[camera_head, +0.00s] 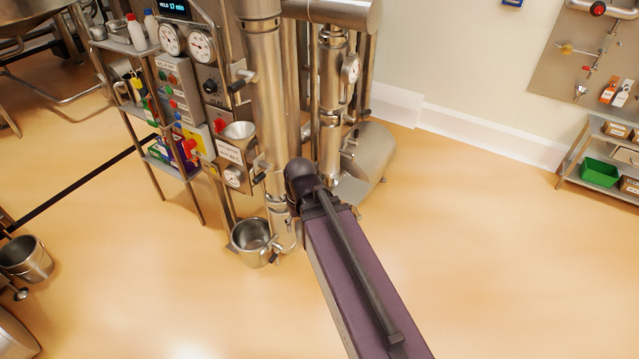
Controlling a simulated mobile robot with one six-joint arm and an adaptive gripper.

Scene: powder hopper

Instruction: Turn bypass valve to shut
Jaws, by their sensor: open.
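A tall steel column (266,100) stands in the middle with several valve handles on it. One black-tipped lever (240,84) sticks out to the left at its upper part. My gripper is hidden behind this joint, and so is part of the lower pipework.
A steel pot (252,243) is below the column. A control panel (181,92) with buttons and a shelf of bottles stand to the left. A second steel pipe (330,110) with a gauge stands behind right. A shelf with a green bin (599,172) is far right. The floor between is clear.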

